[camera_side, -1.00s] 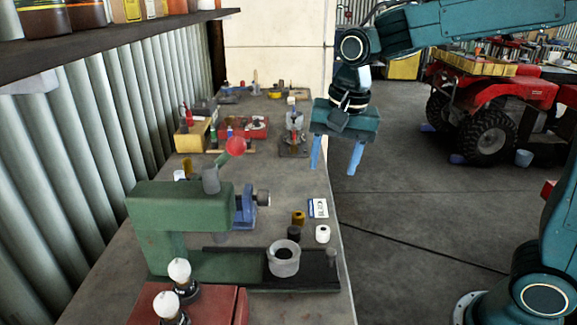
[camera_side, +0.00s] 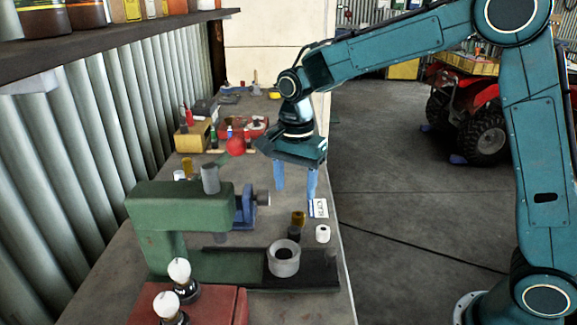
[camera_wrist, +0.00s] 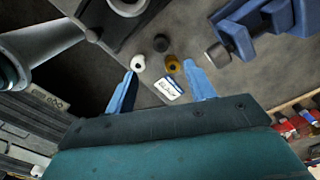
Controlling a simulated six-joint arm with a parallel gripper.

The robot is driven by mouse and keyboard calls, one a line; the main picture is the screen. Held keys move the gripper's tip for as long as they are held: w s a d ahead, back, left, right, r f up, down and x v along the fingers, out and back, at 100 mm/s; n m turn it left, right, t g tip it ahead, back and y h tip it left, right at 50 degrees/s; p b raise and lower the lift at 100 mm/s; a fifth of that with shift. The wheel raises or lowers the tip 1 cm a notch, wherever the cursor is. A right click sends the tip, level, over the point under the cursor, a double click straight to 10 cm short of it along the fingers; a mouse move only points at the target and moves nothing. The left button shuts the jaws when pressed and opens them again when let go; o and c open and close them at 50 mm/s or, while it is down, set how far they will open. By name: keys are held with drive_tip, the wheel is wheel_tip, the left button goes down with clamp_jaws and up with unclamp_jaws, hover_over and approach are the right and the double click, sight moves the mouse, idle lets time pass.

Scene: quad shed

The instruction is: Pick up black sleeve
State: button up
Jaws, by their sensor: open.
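The black sleeve (camera_side: 294,232) is a small dark cylinder standing on the bench, close to the green press's base. It also shows in the wrist view (camera_wrist: 161,43), beyond the fingertips. A brass-coloured sleeve (camera_side: 298,217) stands right beside it, and a white sleeve (camera_side: 323,233) stands to its right; the wrist view shows the brass one (camera_wrist: 173,65) and the white one (camera_wrist: 138,63) too. My gripper (camera_side: 296,198) is open and empty, above the bench and behind the sleeves in the side view. Its blue fingers (camera_wrist: 160,80) are spread wide in the wrist view.
A white label card (camera_side: 319,208) lies behind the sleeves. The green press (camera_side: 180,207) with a blue clamp (camera_side: 245,208) stands to the left. A grey ring-shaped cup (camera_side: 284,262) sits on its base in front. The bench's right edge is close to the white sleeve.

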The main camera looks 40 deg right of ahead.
hover_over(294, 229)
wheel_tip(294, 229, down, 7)
drive_tip(key=shift+s+f, duration=0.1)
drive_tip(key=shift+f, duration=0.1)
drive_tip(key=shift+f, duration=2.6)
drive_tip(key=c, duration=1)
drive_tip(key=shift+r, duration=0.2)
drive_tip(key=shift+c, duration=0.2)
wheel_tip(294, 229, up, 20)
drive_tip(key=shift+f, duration=0.15)
drive_tip(key=shift+f, duration=0.1)
